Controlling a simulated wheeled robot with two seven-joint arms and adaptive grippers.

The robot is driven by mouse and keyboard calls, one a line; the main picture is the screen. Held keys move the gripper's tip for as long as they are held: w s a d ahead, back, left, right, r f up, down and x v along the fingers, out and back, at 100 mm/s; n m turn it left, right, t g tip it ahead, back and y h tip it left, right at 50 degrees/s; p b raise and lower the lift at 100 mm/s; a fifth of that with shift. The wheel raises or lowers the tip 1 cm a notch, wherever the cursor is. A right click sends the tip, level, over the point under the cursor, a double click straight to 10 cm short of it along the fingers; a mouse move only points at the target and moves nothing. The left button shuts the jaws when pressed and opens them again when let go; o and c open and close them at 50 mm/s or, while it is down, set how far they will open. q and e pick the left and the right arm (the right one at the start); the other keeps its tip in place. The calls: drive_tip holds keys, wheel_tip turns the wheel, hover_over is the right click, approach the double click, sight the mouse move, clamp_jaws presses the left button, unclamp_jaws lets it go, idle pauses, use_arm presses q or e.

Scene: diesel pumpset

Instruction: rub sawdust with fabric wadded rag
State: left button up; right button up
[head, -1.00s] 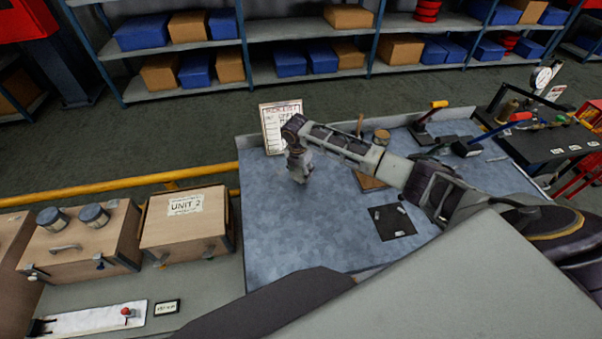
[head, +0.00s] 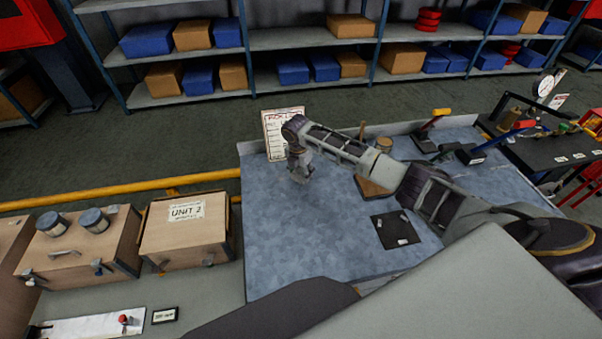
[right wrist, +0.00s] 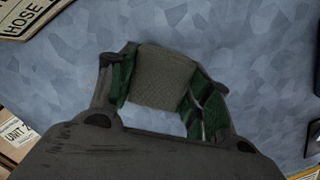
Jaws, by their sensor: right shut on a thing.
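My right gripper (head: 300,178) is low over the blue-grey mottled tabletop (head: 290,235), in front of a white lettered sheet. In the right wrist view, my right gripper (right wrist: 158,95) has its green-padded fingers closed on the wadded rag (right wrist: 158,78), a grey-brown woven block. The rag is too small to make out in the head view. I cannot tell whether it touches the tabletop. My left gripper is not in view.
The lettered sheet (head: 284,130) stands at the table's back left. A dark mat (head: 397,230) with small pale pieces lies right of the gripper, near a wooden block (head: 372,188). A wooden case marked UNIT 2 (head: 185,232) is at left. The front-left tabletop is clear.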

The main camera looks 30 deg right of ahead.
drive_tip(key=shift+w+d+f+b, duration=0.1)
drive_tip(key=shift+w+d+b, duration=0.1)
drive_tip(key=shift+w+b, duration=0.5)
drive_tip(key=shift+w+d+f+b, duration=0.1)
drive_tip(key=shift+w+d+b, duration=0.2)
drive_tip(key=shift+w, duration=0.65)
drive_tip(key=shift+a, duration=0.1)
drive_tip(key=shift+a, duration=0.1)
drive_tip(key=shift+w+a+r, duration=0.1)
drive_tip(key=shift+w+a, duration=0.05)
drive_tip(key=shift+a, duration=0.35)
drive_tip(key=shift+w+a, duration=0.15)
drive_tip(key=shift+a, duration=0.3)
